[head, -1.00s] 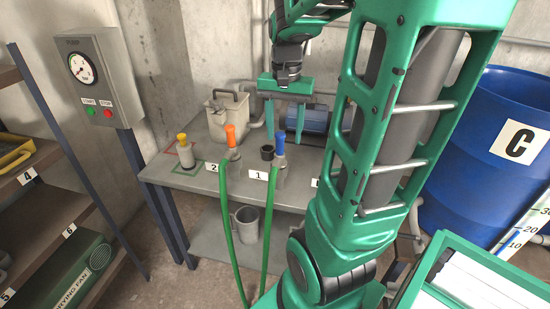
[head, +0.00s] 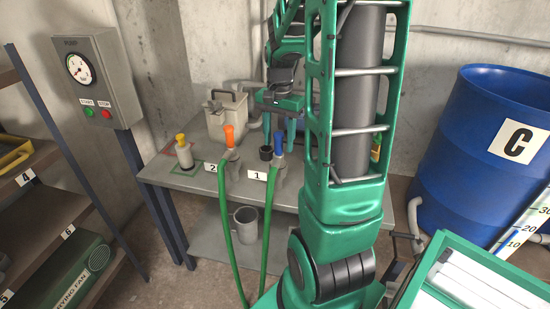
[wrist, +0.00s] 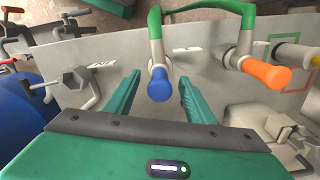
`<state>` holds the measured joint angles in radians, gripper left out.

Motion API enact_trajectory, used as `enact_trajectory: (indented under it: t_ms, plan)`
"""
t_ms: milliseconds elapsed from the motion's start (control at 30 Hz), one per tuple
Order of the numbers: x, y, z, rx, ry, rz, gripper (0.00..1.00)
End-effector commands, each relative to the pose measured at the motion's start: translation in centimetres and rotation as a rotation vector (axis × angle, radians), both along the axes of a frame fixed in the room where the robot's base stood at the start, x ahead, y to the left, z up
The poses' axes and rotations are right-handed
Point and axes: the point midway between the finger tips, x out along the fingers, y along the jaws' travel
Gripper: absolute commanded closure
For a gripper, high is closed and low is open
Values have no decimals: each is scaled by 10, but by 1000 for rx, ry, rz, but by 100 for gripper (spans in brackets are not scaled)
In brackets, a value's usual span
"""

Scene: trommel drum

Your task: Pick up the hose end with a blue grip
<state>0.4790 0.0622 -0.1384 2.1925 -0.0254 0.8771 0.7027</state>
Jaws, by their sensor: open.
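The hose end with a blue grip (head: 279,142) stands upright in a holder by label 1 on the grey table, its green hose hanging over the front edge. The fingers are apart, and a gap shows on both sides of the grip.
A second hose end with an orange grip (head: 229,136) stands to the left by label 2; it also shows in the wrist view (wrist: 268,73).

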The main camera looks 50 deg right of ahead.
Motion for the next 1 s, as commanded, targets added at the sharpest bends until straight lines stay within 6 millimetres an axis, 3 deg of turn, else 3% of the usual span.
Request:
enact_trajectory:
  t_ms: [200, 533, 767, 1000]
  plan:
    - [-2, 2, -30, 1, 2, 1, 50]
    - [-1, 1, -36, -1, 0, 0, 50]
    - [-1, 1, -36, -1, 0, 0, 100]
    - [-1, 1, -35, -1, -1, 0, 100]
